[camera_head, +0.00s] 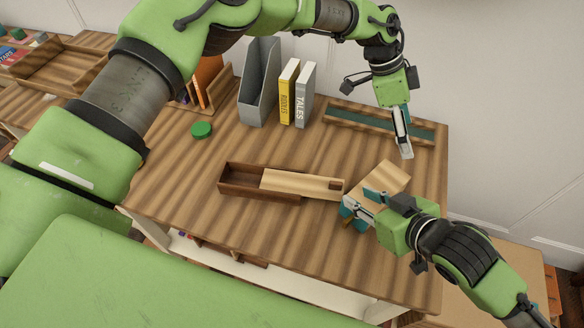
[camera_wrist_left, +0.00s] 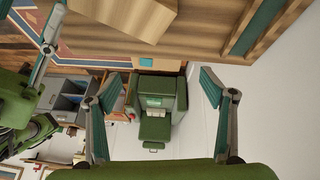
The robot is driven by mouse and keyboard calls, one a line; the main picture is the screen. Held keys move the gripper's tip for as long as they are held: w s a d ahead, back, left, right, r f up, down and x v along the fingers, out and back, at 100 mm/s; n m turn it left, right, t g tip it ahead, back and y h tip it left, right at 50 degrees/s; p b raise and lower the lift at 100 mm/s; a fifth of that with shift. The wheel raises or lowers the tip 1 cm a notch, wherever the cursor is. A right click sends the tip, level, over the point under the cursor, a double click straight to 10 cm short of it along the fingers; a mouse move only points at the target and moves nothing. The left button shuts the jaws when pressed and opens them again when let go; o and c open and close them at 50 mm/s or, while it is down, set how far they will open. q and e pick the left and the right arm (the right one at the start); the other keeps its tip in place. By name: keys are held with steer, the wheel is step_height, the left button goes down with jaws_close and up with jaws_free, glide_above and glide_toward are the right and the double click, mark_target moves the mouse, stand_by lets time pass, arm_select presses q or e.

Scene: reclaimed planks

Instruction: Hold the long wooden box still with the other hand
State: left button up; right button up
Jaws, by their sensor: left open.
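The long wooden box (camera_head: 235,190) is dark brown and lies on the desk, its left part uncovered. Its pale lid (camera_head: 295,182) covers the rest and sticks out past the right end, with a dark notch there. My right gripper (camera_head: 360,203) is just right of the lid's end, its fingers apart; whether it touches the lid I cannot tell. My left gripper (camera_head: 401,135) is at the right rear, above the desk and away from the box. In the left wrist view its fingers are spread with nothing between them (camera_wrist_left: 158,88).
A pale wooden block (camera_head: 385,177) lies behind my right gripper. A long tray with a green inside (camera_head: 345,118) is at the back. A grey file holder (camera_head: 260,85), a yellow book (camera_head: 288,92) and a grey book (camera_head: 304,97) stand behind the box. A green disc (camera_head: 201,130) lies to the left.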

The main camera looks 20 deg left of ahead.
mark_target(246, 184)
arm_select(q)
steer(key=s+a+f+y, duration=0.2)
steer(key=a+f+y, duration=0.2)
steer(key=a, duration=0.2)
steer(key=s+a+f+g+y, duration=0.1)
steer(key=s+a+f+y, duration=0.2)
steer(key=a, duration=0.4)
steer(key=s+a+f+g+y, duration=0.1)
steer(key=s+a+f+y, duration=0.2)
steer(key=a+y, duration=0.3)
steer(key=shift+x, duration=0.95)
steer(key=s+a+y, duration=0.1)
steer(key=y, duration=0.1)
steer(key=s+a+r+y, duration=0.1)
steer(key=y, duration=0.1)
steer(key=shift+s+a+y, duration=0.15)
steer(key=shift+a+y, duration=0.15)
steer(key=shift+a, duration=0.05)
steer(key=shift+s+a+r+n+t+y, duration=0.2)
steer(key=shift+s+r+n+t+y, duration=0.1)
steer(key=shift+y, duration=0.3)
steer(key=shift+s+a+f, duration=0.1)
steer(key=shift+a, duration=0.5)
steer(key=x, duration=1.2)
steer(key=shift+a+f, duration=0.1)
steer(key=shift+a, duration=0.2)
